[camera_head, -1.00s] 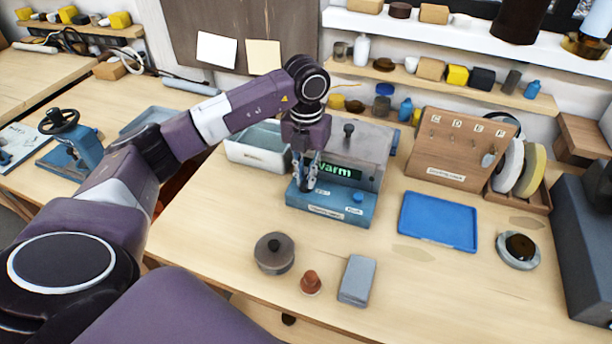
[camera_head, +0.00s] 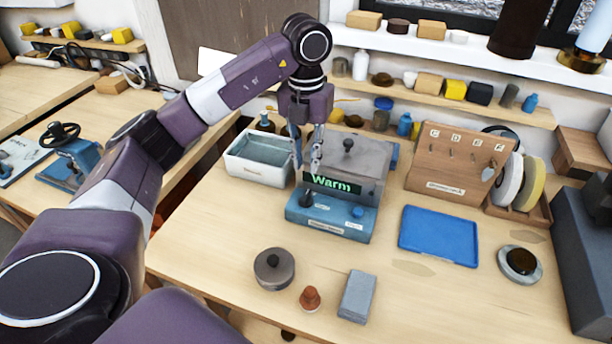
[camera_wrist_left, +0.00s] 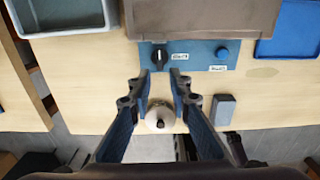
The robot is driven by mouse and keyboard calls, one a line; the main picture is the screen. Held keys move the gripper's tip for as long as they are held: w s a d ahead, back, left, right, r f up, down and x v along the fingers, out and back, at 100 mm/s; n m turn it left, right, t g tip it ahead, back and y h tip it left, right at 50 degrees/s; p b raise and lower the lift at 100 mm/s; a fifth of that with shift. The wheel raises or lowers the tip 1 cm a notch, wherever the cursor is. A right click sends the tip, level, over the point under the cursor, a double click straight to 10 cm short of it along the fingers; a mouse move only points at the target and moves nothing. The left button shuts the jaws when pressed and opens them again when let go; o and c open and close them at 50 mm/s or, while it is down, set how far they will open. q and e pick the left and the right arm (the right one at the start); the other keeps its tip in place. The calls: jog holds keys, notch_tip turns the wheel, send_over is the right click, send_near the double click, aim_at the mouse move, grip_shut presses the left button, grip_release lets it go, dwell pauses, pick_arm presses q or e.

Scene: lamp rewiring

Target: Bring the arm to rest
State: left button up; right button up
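My left gripper (camera_head: 307,165) hangs fingers down above the front of a blue device (camera_head: 330,216) with a green "Warm" display (camera_head: 332,184). In the left wrist view my left gripper (camera_wrist_left: 161,77) has its fingers apart with nothing between the tips. The device's black knob (camera_head: 306,198) and blue button (camera_head: 358,212) show clear of the fingers; the black knob also shows in the left wrist view (camera_wrist_left: 158,54), beyond the tips. My right gripper is not in view.
A grey tub (camera_head: 258,160) stands left of the device. A blue tray (camera_head: 438,235) and a wooden key board (camera_head: 459,163) are to the right. A round lidded tin (camera_head: 274,270), a reddish-brown knob-like piece (camera_head: 310,299) and a grey block (camera_head: 357,297) stand in front.

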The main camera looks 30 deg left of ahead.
pick_arm(q)
notch_tip(320, 180, up, 2)
dwell(0.6)
